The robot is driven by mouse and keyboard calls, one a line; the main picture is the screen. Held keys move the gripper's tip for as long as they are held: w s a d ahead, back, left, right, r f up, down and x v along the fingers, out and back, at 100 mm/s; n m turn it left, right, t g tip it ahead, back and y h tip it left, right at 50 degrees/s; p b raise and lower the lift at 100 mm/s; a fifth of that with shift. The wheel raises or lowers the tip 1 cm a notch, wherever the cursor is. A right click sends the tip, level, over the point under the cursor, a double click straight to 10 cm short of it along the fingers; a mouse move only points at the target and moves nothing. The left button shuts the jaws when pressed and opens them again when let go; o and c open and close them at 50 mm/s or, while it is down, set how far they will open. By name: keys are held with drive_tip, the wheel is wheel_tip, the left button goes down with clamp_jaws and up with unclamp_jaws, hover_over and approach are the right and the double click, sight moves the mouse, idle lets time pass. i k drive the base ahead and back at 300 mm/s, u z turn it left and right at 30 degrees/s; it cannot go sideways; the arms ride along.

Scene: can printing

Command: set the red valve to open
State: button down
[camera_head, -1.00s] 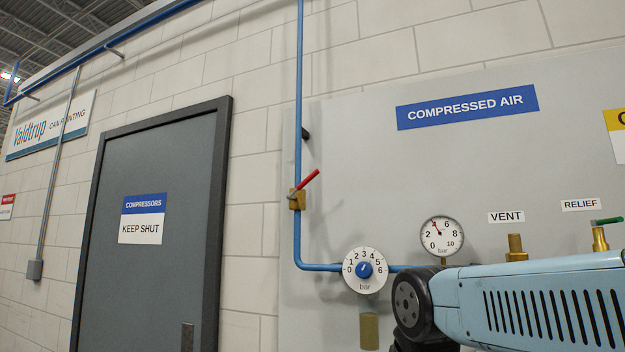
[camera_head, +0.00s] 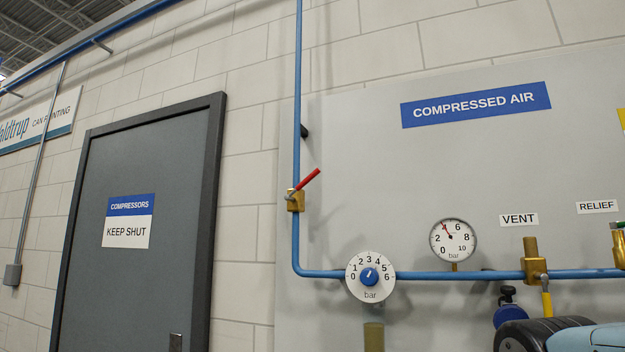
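The red valve is a brass body (camera_head: 296,201) on the vertical blue pipe, left of the gauges. Its red lever handle (camera_head: 308,179) points up and to the right, slanted across the pipe's line rather than along it. Nothing touches the handle.
A regulator dial (camera_head: 370,277) and a pressure gauge (camera_head: 453,240) sit low on the grey panel. A vent valve (camera_head: 534,262) with a yellow handle is right of them. A grey door (camera_head: 145,230) is at left. The space around the red handle is clear.

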sight(288, 197)
drive_tip(key=u, duration=0.1)
drive_tip(key=k, duration=0.85)
drive_tip(key=u, duration=0.4)
drive_tip(key=i, duration=1)
drive_tip(key=z, duration=0.1)
